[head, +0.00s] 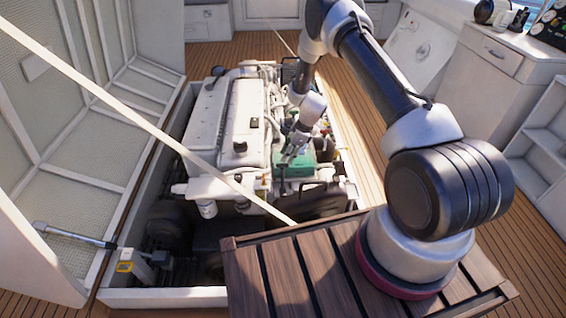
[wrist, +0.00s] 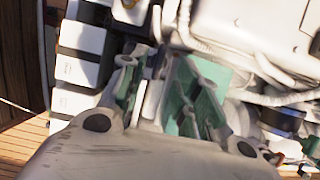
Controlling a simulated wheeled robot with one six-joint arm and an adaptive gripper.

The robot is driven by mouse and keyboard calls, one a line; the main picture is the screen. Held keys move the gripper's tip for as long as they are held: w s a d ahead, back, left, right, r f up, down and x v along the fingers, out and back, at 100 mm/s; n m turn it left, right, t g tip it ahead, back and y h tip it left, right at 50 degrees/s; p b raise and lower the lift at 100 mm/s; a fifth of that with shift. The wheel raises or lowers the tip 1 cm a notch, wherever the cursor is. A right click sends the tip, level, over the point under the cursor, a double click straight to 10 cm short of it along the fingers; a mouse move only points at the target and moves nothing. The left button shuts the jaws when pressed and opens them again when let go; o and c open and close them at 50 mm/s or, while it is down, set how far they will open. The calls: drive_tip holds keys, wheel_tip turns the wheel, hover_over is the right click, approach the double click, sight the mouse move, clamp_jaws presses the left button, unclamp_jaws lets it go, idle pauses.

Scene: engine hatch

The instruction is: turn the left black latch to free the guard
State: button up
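My gripper (head: 289,157) hangs over the front right part of the white engine (head: 212,115), just above a green block (head: 297,167). In the wrist view its two fingers (wrist: 155,72) stand apart with nothing held between them. Green surface shows behind the fingers there. Two small black pieces sit on the engine's top, a knob (head: 254,122) and a cap (head: 240,147). I cannot tell whether either is the left latch. A dark part (head: 318,200) lies at the engine's front right; I cannot tell whether it is the guard.
The raised hatch lid (head: 60,120) stands at the left with a strut (head: 75,235). A pale strap or bar (head: 120,105) runs diagonally across the head view. A slatted wooden platform (head: 285,275) is under my arm's base. White cabinets (head: 497,75) stand at the right.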

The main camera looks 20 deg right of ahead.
sight(283, 164)
drive_tip(key=shift+x, duration=2.3)
clamp_jaws()
